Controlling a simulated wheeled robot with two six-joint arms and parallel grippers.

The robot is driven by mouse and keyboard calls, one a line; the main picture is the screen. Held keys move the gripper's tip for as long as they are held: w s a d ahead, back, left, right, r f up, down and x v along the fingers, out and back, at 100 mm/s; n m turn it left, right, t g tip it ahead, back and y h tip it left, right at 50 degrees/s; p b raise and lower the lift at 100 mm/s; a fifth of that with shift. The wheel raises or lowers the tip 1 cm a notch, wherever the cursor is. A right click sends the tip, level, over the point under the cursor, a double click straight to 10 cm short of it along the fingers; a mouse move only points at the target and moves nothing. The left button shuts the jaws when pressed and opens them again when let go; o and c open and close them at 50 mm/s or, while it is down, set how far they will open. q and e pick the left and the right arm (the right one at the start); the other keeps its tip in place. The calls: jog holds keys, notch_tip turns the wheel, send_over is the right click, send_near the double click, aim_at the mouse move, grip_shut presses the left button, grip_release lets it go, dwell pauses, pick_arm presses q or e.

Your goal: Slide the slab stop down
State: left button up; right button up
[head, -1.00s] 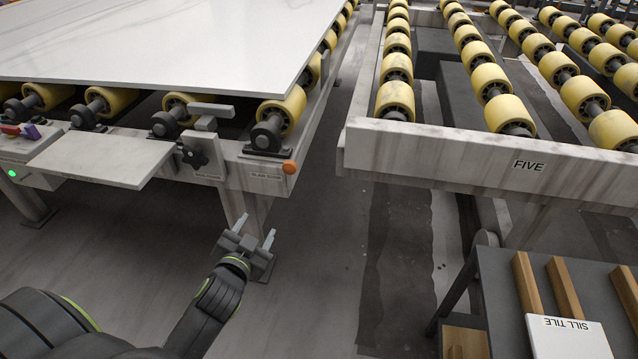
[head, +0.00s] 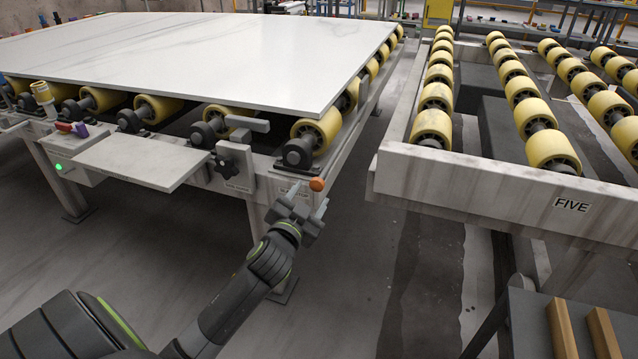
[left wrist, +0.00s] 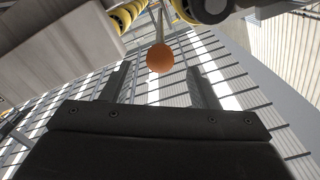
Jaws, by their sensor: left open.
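The slab stop's orange knob (head: 317,184) is at the front right corner of the slab roller table, beside a partly covered label. In the left wrist view the knob (left wrist: 160,58) is a round orange ball on a thin rod, between the lines of my two fingers and apparently beyond their tips. My left gripper (head: 309,198) is open and empty just below and in front of the knob, its fingers pointing up. I cannot tell whether either finger touches the knob. My right gripper is not in view.
A white marble slab (head: 200,60) lies on yellow rollers. A black star knob (head: 226,166) with a grey bar and a pale shelf (head: 140,160) are left of the stop. A second roller table marked FIVE (head: 480,185) stands right, across a floor gap.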

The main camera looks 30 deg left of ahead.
aim_at(315, 188)
pick_arm(q)
jog(key=x, duration=0.5)
jog(key=shift+w+a+b, duration=0.1)
jog(key=shift+w+b, duration=0.2)
jog(key=shift+w+a, duration=0.15)
jog(key=shift+w, duration=0.4)
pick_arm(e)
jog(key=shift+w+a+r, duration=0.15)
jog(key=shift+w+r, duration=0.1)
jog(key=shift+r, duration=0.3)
